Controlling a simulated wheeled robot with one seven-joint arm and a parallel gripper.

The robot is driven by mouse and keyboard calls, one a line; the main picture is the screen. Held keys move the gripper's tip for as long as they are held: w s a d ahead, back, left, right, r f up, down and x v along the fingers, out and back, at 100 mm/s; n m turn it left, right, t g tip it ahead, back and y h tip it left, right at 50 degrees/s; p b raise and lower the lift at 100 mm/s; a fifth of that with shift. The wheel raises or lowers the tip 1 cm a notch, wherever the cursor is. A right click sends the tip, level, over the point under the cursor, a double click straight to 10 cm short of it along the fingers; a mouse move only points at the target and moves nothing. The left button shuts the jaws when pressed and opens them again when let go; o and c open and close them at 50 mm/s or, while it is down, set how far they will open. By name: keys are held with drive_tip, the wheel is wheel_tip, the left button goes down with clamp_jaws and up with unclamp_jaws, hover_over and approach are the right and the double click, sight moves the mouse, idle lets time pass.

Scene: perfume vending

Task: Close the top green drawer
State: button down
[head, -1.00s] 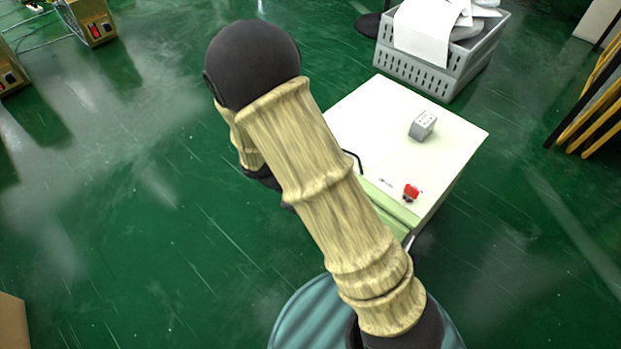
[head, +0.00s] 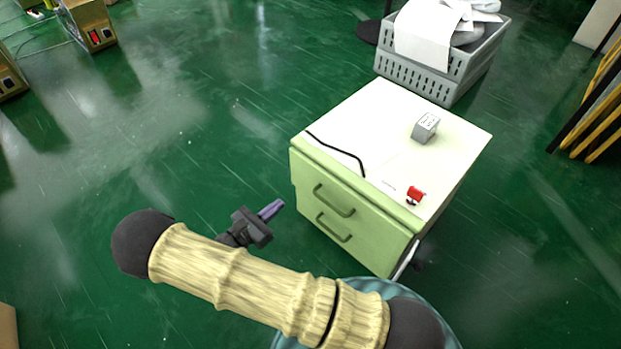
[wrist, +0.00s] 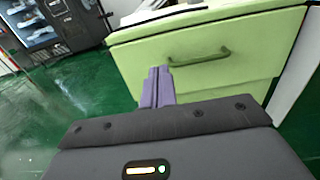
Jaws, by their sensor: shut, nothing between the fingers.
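The white-topped cabinet (head: 385,135) has pale green drawer fronts. The top green drawer (head: 310,168) has a green handle (head: 333,201), and a second handle (head: 333,228) sits below it. I see no clear gap behind the top front in the head view. The wrist view shows a green front (wrist: 200,80) with one handle (wrist: 200,58) close ahead. My gripper (head: 271,209) is shut and empty, its purple fingers together, to the left of the drawer fronts and apart from them in the head view. In the wrist view the fingertips (wrist: 158,72) overlap the front, left of the handle.
A grey box (head: 425,127), a red item (head: 415,195) and a black cable (head: 340,151) lie on the cabinet top. A grey crate (head: 440,72) with papers stands behind. Yellow and black bars (head: 600,110) are at the right.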

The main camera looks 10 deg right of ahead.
sight(318, 171)
drive_tip(key=shift+d, duration=0.1)
drive_tip(key=b+x, duration=0.3)
drive_tip(key=x, duration=0.3)
drive_tip(key=b+x, duration=0.3)
drive_tip(key=x, duration=0.4)
drive_tip(key=shift+w+d+f, duration=0.1)
drive_tip(key=shift+f, duration=0.1)
drive_tip(key=shift+w+d+r+b, duration=0.15)
drive_tip(key=shift+w+d+b, duration=0.05)
drive_tip(key=shift+d+b, duration=0.1)
drive_tip(key=shift+w+r, duration=0.1)
drive_tip(key=shift+w, duration=0.05)
